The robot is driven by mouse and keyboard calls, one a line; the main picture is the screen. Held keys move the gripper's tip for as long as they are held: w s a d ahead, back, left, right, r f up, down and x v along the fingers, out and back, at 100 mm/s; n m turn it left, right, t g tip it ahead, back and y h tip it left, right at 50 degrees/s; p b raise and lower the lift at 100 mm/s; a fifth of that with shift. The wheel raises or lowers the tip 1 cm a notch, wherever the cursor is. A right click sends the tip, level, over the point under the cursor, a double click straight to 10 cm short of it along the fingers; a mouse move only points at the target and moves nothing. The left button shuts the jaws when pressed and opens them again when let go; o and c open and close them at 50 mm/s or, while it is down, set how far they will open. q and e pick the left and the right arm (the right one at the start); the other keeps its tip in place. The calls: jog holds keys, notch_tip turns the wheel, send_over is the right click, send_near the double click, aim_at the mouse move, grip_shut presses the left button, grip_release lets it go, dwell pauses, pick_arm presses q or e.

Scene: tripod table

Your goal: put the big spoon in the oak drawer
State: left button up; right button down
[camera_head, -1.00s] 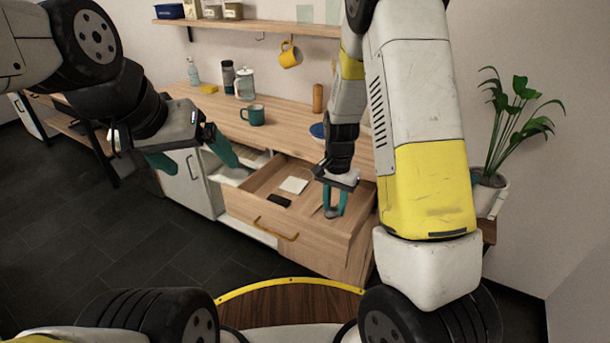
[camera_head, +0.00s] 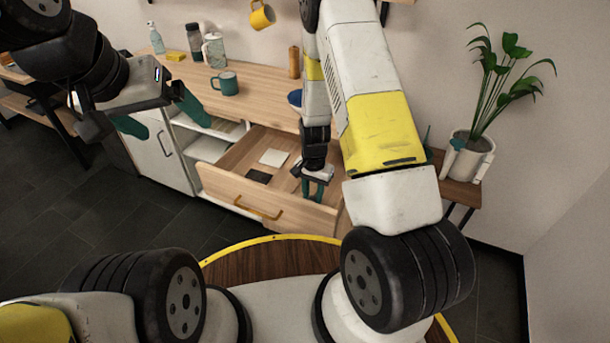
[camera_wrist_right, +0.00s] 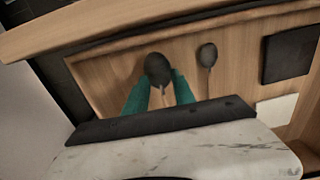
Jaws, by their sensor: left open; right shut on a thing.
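The oak drawer (camera_head: 228,195) is pulled open under the counter in the head view. My right gripper (camera_head: 314,187) points down over its right-hand part, fingers close together. In the right wrist view, a dark spoon (camera_wrist_right: 158,69) shows between the teal fingers of this gripper (camera_wrist_right: 161,92), which is shut on it. A smaller-looking dark spoon (camera_wrist_right: 207,56) lies on the drawer bottom beside it. I cannot tell whether the held spoon touches the bottom. My left gripper (camera_head: 161,115) is open and empty, to the left of the drawer.
A black square (camera_head: 258,175) and a white square (camera_head: 273,157) lie in the drawer. A teal mug (camera_head: 225,84), bottles and a blue bowl (camera_head: 295,98) stand on the counter. A potted plant (camera_head: 470,155) is at the right. The dark floor at left is clear.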

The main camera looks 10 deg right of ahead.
aim_at(313, 199)
jog(key=shift+f, duration=1.6)
jog(key=shift+f, duration=0.15)
jog(key=c, duration=1)
grip_release()
jog(key=shift+c, duration=0.2)
